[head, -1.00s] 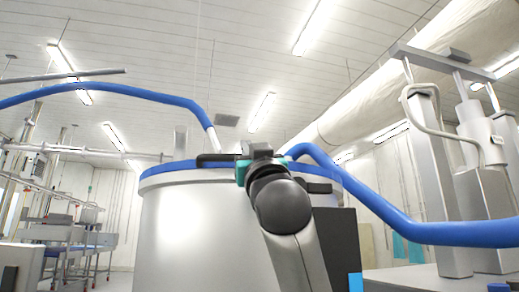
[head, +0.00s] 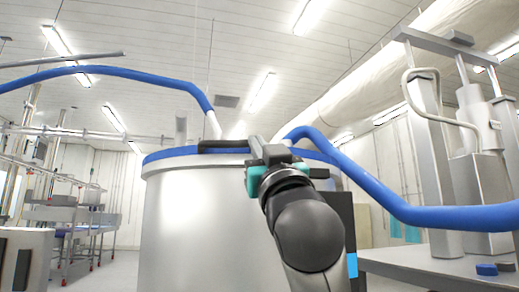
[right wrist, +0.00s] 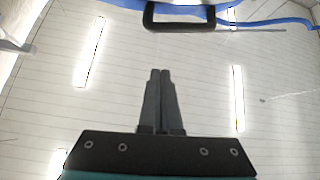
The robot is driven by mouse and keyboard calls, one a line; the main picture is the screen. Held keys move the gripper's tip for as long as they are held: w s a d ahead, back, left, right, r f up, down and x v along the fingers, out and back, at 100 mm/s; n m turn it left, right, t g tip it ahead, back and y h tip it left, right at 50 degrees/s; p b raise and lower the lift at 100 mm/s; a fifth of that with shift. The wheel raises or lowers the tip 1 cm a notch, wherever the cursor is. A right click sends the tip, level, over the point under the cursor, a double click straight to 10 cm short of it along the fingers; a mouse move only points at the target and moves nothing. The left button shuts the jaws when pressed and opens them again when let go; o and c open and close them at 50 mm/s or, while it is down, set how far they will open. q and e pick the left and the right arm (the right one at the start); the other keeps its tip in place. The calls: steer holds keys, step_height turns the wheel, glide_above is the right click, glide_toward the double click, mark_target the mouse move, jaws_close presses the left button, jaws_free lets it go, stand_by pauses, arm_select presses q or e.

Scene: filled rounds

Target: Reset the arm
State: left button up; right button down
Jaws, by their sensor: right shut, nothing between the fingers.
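My right gripper (head: 262,150) is in the middle of the head view, raised in front of a large steel vat with a blue rim (head: 190,218). In the right wrist view its two dark fingers (right wrist: 160,72) are together with nothing between them, against the ceiling. A black handle (right wrist: 180,17) shows beyond the fingertips, apart from them. A black handle also shows at the vat's rim in the head view (head: 223,146). My left gripper is not in view.
Blue hoses run left (head: 130,76) and right (head: 380,190) of the vat. A steel machine (head: 432,150) stands on a grey table (head: 400,265) at right, with small blue pieces (head: 487,269). Metal racks (head: 80,215) stand at left.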

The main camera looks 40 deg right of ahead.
steer(key=shift+s+a+f, duration=0.15)
steer(key=shift+s+f, duration=0.15)
steer(key=shift+f, duration=0.05)
